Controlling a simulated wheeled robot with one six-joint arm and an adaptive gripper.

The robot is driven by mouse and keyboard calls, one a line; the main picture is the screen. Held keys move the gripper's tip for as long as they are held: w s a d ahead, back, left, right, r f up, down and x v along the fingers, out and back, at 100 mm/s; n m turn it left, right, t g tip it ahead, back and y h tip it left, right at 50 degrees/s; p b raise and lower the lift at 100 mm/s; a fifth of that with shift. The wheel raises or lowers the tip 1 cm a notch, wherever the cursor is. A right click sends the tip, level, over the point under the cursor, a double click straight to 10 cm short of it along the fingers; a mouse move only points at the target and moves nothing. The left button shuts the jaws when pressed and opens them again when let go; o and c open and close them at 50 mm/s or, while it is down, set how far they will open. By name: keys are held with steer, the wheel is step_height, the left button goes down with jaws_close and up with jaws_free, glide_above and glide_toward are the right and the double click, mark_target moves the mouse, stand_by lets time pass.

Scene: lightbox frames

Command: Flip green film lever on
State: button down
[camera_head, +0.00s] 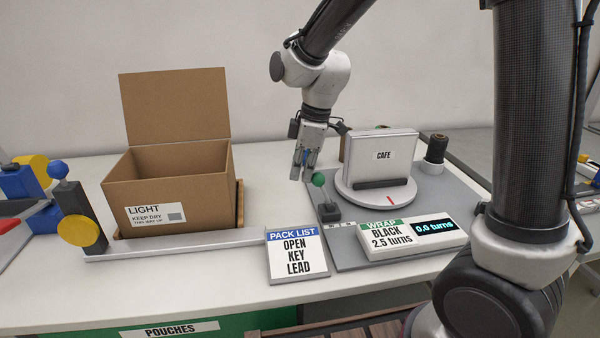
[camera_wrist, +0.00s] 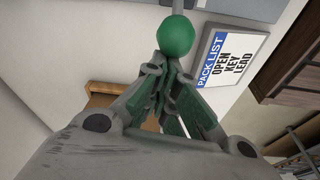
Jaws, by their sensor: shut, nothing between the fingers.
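The green film lever (camera_head: 319,181) has a round green knob on a short stalk. It rises from a dark base (camera_head: 328,212) on the grey wrapping board, left of the turntable. My gripper (camera_head: 302,177) is shut and empty, pointing down just left of and behind the knob in the head view. In the wrist view the green knob (camera_wrist: 176,36) shows just beyond the closed fingertips (camera_wrist: 172,62). I cannot tell whether they touch. The lever's base is hidden in the wrist view.
The turntable (camera_head: 350,196) holds a light CAFE panel (camera_head: 383,147). A dark film roll (camera_head: 436,150) stands behind it at right. The wrap sign (camera_head: 400,241) reads BLACK 2.5 turns, 0.0 turns. A pack list (camera_head: 297,262) stands in front. An open cardboard box (camera_head: 190,190) is left.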

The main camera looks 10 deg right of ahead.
steer(key=d+r+y, duration=0.2)
steer(key=d+y, duration=0.6)
steer(key=d, duration=0.2)
stand_by(0.4)
steer(key=shift+f, duration=0.1)
stand_by(0.3)
step_height(320, 180, up, 3)
steer(key=a, duration=0.3)
steer(key=f+v, duration=0.1)
steer(key=v, duration=0.8)
steer(key=shift+w+d+r, duration=0.15)
steer(key=shift+w+d, duration=0.2)
steer(key=shift+d, duration=0.2)
